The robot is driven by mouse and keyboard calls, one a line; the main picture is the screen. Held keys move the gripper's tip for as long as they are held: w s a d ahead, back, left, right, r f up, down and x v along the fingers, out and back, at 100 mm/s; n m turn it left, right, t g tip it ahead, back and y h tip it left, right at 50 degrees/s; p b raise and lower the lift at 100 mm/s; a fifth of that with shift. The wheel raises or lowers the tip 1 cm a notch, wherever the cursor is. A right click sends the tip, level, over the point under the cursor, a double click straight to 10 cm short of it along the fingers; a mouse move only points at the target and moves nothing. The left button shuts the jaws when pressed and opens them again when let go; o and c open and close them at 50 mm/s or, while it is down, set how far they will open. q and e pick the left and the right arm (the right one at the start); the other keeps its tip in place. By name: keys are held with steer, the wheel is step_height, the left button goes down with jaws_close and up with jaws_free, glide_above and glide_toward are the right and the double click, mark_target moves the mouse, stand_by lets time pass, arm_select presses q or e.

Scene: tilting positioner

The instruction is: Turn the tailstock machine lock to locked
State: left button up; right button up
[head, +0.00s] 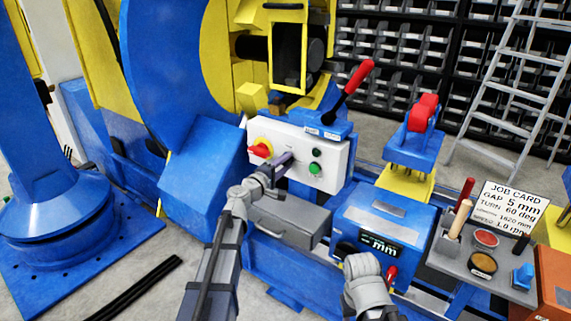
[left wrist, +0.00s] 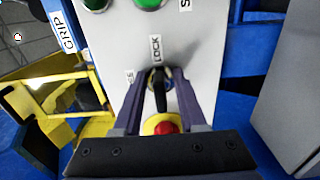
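The lock switch is a small black handle (left wrist: 160,92) on the white control panel (head: 328,181), seen in the left wrist view. A LOCK label (left wrist: 155,48) stands above it, and a partly hidden label is at its upper left. The handle lies roughly in line with LOCK; which end is its pointer I cannot tell. My left gripper (left wrist: 162,80) has its dark fingers apart, one on each side of the handle, with narrow gaps showing. In the head view my left gripper (head: 284,160) is at the panel and hides the switch. My right arm shows low in the head view, without fingers visible.
A red stop button (left wrist: 163,125) on yellow sits just below the handle, between the fingers. Green buttons (head: 315,168) are on the panel, with a red-handled lever (head: 352,90) above. A grey box (head: 290,220) and a blue display unit (head: 385,220) stand below and right.

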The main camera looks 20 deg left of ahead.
arm_select(q)
steer(key=shift+o, duration=0.2)
steer(key=v, duration=0.7)
steer(key=shift+s+a, duration=0.15)
steer(key=shift+s, duration=0.2)
steer(key=s+d+f+m+g+h, duration=0.1)
steer(key=s+d+f+m+g, duration=0.55)
steer(key=d, duration=0.45)
steer(key=s+d+f+m+g+h, duration=0.1)
steer(key=s+d+f+m+g, duration=0.55)
steer(key=d, duration=0.45)
steer(key=s+a+f+m+g+y, duration=0.2)
steer(key=s+f+y, duration=0.25)
steer(key=s, duration=0.35)
steer(key=s+a+f+m+g+y, duration=0.1)
steer(key=s+f+m+g+y, duration=0.15)
steer(key=s+f+y, duration=0.35)
step_height(320, 180, up, 32)
steer(key=s+h+p, duration=0.1)
steer(key=p, duration=2.9)
steer(key=shift+s+a, duration=0.35)
